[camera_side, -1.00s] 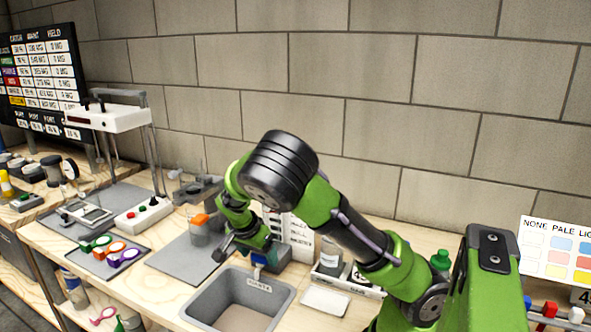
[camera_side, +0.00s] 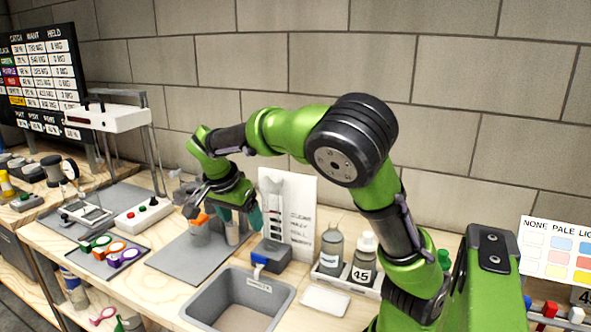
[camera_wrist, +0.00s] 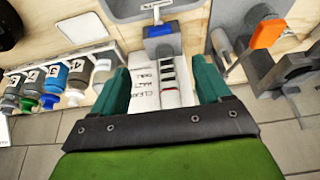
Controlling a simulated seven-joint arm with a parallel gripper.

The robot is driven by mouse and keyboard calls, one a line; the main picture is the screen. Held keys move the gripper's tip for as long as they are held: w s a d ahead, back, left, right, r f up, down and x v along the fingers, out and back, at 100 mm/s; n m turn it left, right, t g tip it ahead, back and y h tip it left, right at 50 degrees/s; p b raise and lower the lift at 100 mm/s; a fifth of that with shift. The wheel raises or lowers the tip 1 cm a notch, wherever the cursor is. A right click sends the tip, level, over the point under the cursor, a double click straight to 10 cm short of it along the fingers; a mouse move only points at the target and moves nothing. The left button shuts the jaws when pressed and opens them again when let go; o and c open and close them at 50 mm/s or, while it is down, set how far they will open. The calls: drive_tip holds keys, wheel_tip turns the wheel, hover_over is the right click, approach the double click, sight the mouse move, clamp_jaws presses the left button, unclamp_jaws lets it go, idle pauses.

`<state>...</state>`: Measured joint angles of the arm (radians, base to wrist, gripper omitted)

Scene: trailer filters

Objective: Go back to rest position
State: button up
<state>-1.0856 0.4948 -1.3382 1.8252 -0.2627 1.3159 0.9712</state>
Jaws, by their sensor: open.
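The side view shows the white card (camera_side: 290,205) standing upright behind a grey block with a blue part (camera_side: 271,254).
A grey bin (camera_side: 283,293) sits at the front. A rack of bottles (camera_side: 345,283) stands right of the block. A tray of coloured pieces (camera_side: 108,262) and a white press-like stand (camera_side: 110,118) are at left. Free room lies above the bench.

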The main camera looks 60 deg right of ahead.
drive_tip(key=shift+v, duration=0.85)
